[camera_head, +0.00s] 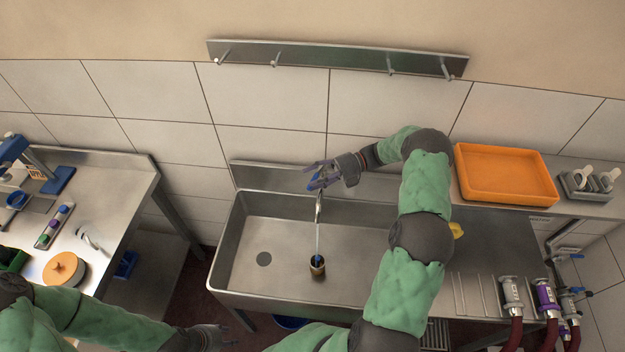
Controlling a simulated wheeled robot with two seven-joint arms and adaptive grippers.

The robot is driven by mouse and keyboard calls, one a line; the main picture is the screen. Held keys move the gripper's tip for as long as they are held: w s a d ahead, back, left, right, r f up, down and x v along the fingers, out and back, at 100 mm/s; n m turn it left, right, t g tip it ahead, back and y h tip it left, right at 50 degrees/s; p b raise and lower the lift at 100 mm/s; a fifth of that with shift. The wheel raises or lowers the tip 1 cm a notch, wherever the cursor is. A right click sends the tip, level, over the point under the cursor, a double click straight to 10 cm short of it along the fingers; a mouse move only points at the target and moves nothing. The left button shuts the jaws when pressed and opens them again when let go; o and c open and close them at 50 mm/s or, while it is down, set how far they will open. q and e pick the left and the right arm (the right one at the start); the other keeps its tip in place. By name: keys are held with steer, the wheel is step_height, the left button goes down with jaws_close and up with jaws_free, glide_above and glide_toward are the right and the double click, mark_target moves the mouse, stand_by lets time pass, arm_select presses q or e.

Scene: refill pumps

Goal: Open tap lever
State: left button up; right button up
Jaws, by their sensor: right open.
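The metal tap (319,205) stands at the back edge of the steel sink (285,225). My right gripper (316,178) is open at the top of the tap, its fingers around or beside the lever area; I cannot tell if they touch. A small blue part shows between the fingers, and the lever is mostly hidden. A thin bluish stream runs down from the spout toward a dark cup (317,267) standing in the basin. My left gripper (222,337) is low at the bottom edge, away from the tap; its jaws are unclear.
An orange tray (505,197) lies on the shelf at right. Several pump fittings with dark red hoses (515,330) stand at the lower right. A steel table (125,185) with a blue device is at left. A hook rail (335,57) hangs above the sink.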

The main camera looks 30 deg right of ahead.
mark_target(317, 178)
steer(key=v, duration=0.6)
steer(key=shift+d, duration=0.35)
